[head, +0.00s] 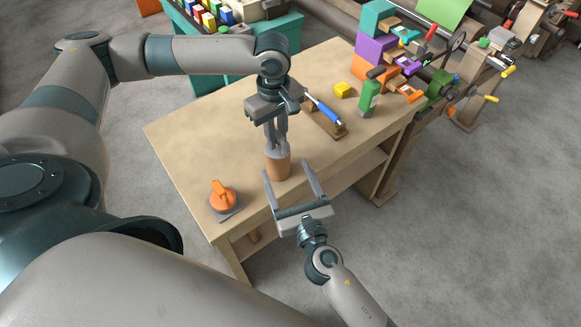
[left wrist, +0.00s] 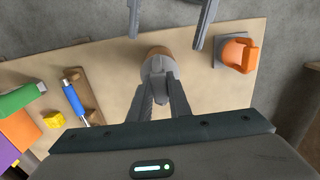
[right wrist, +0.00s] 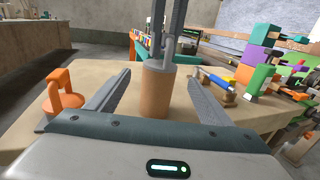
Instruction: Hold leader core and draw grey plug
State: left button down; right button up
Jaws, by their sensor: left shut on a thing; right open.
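The leader core (head: 277,168), an orange-brown upright cylinder, stands near the table's front edge. It also shows in the right wrist view (right wrist: 155,95) and, partly hidden, in the left wrist view (left wrist: 157,51). The grey plug (right wrist: 168,52) rises from its top and shows in the left wrist view (left wrist: 158,66). My left gripper (head: 279,143) points down above the core, its fingers shut on the grey plug. My right gripper (head: 290,185) is open and empty, low at the front of the core. In the right wrist view its fingers spread to either side of the core, with gaps.
An orange-handled piece on a grey base (head: 223,198) sits left of the core. Stacked coloured blocks (head: 375,50) fill the far right.

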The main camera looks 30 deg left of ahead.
aim_at(280, 157)
jog(key=x, duration=0.9)
jog(key=c, duration=1.2)
jog(key=o, duration=1.2)
jog(key=v, duration=1.2)
